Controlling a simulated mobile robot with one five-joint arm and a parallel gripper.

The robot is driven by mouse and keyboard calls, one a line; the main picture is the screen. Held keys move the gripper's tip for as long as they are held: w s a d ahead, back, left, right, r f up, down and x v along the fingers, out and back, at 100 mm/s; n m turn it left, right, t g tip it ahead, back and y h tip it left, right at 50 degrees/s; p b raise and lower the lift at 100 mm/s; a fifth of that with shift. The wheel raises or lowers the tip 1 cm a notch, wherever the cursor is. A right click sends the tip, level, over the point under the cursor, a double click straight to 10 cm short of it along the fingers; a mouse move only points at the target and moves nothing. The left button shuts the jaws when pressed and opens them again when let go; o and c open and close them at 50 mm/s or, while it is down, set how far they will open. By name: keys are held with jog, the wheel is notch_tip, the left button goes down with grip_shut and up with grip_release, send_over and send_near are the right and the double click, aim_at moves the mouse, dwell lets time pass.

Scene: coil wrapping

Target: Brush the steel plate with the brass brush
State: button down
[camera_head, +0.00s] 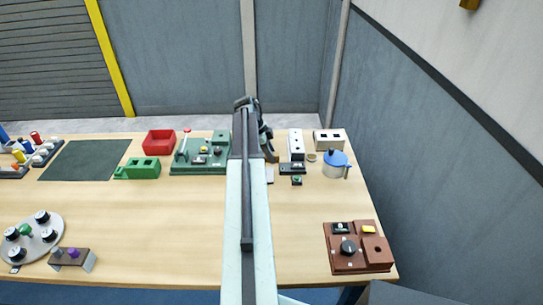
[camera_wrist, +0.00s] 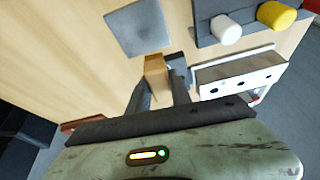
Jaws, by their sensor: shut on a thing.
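The steel plate (camera_wrist: 138,28) is a flat grey square on the wooden table in the wrist view. My gripper (camera_wrist: 158,82) is shut on the brass brush (camera_wrist: 155,66), a tan-brown block between the dark fingers. The brush's far end is close to the plate's near edge; I cannot tell whether they touch. Its bristles are not clear.
In the wrist view, a dark panel with white and yellow knobs (camera_wrist: 275,15) and a white block with holes (camera_wrist: 240,75) stand close to the right. In the head view, a blue-lidded pot (camera_head: 336,168) and a brown station (camera_head: 358,250) are right. The table's front middle is clear.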

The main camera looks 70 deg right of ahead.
aim_at(274, 154)
jog(key=shift+f, duration=0.1)
notch_tip(274, 154, up, 3)
jog(key=p, duration=0.3)
dwell(0.3)
